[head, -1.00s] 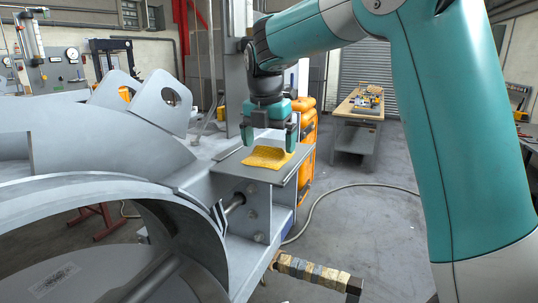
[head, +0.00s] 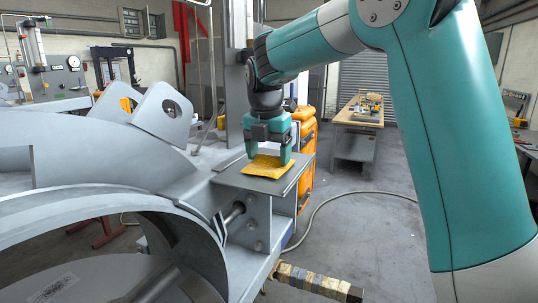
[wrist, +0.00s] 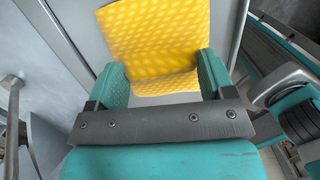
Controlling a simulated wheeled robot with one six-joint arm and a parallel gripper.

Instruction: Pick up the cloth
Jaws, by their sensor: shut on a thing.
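The yellow cloth (head: 268,166) lies on a flat grey plate (head: 238,182) on top of the metal housing. It also shows in the wrist view (wrist: 160,45), patterned and slightly folded. My gripper (head: 269,160) points down onto the cloth, its two teal fingers at the cloth's left and right sides. In the wrist view the gripper (wrist: 160,82) has the near part of the cloth between its fingers, shut on it. The cloth still appears to rest on the plate. The fingertips are partly hidden by the cloth's edges.
The large grey ring housing (head: 110,215) fills the left, with upright lugs (head: 163,110) behind it. An orange container (head: 306,140) stands just beyond the plate. A wrapped bar handle (head: 315,280) juts out below. A workbench (head: 357,118) stands farther back; open floor lies right.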

